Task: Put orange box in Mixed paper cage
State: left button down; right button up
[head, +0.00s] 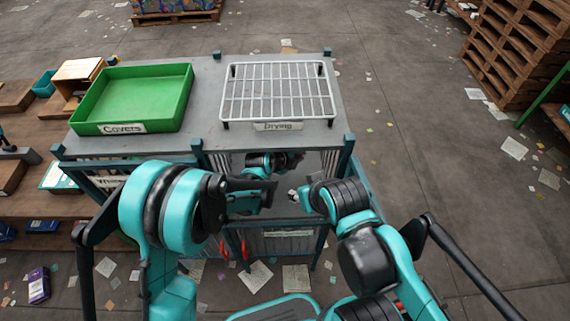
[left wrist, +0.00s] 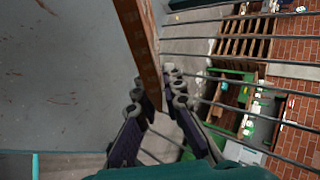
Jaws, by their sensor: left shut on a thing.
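In the left wrist view, my left gripper (left wrist: 168,92) is shut on an orange-brown box (left wrist: 140,45), seen as a narrow slab between the fingertips. A grey panel lies beside it on the left and thin dark bars on the right. In the head view, my left gripper (head: 288,160) is inside the front opening of the cage (head: 345,160) under the drying rack; the box cannot be made out there. My right gripper (head: 298,194) is near the same opening, its fingers too small to judge. The label (head: 288,233) low on this cage is unreadable, so I cannot tell if it is Mixed paper.
A green Covers tray (head: 135,95) and a white wire Drying rack (head: 278,92) stand on the grey top (head: 210,110). Another cage at left has a partly hidden label (head: 108,181). Pallets (head: 520,50) stand at right. Floor at right is open, with scattered paper.

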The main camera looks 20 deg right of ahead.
pick_arm(q)
jog(key=shift+s+a+f, duration=0.15)
jog(key=shift+a+f, duration=0.1)
jog(key=shift+f, duration=0.05)
notch_tip(320, 180, down, 9)
jog(key=b, duration=0.6)
pick_arm(e)
notch_tip(320, 180, down, 6)
jog(key=shift+s+a+f, duration=0.15)
jog(key=shift+a+f, duration=0.1)
pick_arm(q)
jog(key=shift+r, duration=0.1)
